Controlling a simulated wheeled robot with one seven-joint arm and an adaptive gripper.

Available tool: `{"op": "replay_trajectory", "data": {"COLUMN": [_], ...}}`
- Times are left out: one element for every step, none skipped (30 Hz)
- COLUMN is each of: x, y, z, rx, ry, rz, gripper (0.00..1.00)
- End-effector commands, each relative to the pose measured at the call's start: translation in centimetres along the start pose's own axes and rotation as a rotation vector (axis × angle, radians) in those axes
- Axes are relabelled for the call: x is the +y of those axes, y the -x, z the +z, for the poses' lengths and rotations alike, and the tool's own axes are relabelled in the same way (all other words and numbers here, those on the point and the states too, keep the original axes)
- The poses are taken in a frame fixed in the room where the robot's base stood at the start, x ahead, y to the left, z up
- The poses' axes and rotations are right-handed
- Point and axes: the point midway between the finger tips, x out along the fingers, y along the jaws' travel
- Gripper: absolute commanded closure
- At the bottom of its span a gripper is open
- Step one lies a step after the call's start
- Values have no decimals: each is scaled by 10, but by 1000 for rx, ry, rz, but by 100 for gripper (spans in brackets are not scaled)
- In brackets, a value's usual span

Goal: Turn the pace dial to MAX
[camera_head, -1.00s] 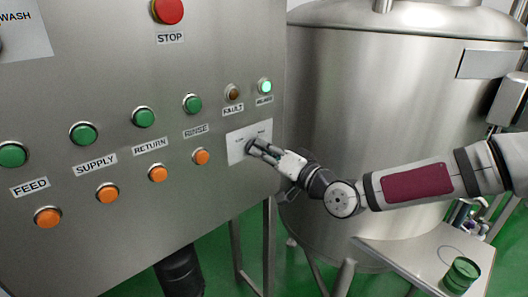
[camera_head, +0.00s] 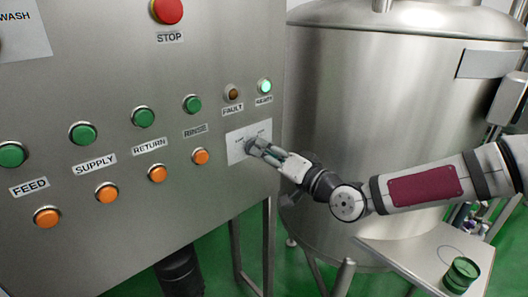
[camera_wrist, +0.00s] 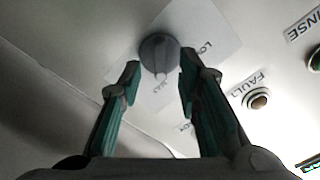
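The pace dial (camera_wrist: 158,52) is a round grey knob with a raised ridge, on a white printed plate (camera_wrist: 213,38) in the wrist view. A word beginning "LO" shows on the plate; the other lettering is too small or dark to read surely. My gripper (camera_wrist: 160,76) is open, one fingertip on either side of the dial's lower part, with nothing held. I cannot tell whether the fingertips touch the dial. In the head view my gripper (camera_head: 258,151) is at the plate (camera_head: 240,137) on the panel's right side and hides most of the dial.
The steel panel (camera_head: 110,215) carries green buttons, orange buttons, a red STOP button (camera_head: 167,11), a dark FAULT lamp (camera_head: 233,92) and a lit green lamp (camera_head: 264,86). A large steel tank (camera_head: 370,110) stands right behind my arm. A green container (camera_head: 461,274) sits on a side table.

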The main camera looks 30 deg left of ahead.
Motion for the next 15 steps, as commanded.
{"op": "replay_trajectory", "data": {"x": [1,1,1,1,2,2,2,2,1,1,2,1,1,2,2], "y": [9,15,23,30,36,45,51,58,65,71,76,82,87,90,95], "z": [-1,0,-1,0,-1,-1,-1,-1,0,-1,0,0,0,0,0], "rx": [1,0,0,0,1,2,1,1,1,1,1,0,0,0,0], "ry": [0,-1,-1,-1,-1,-1,-1,-1,-1,-1,-1,-1,-1,-2,-1], "rz": [3,3,3,3,4,5,4,4,4,4,4,3,4,4,3], "gripper": [69,69,69,69,69,69,69,69,69,69,69,69,69,69,69]}}
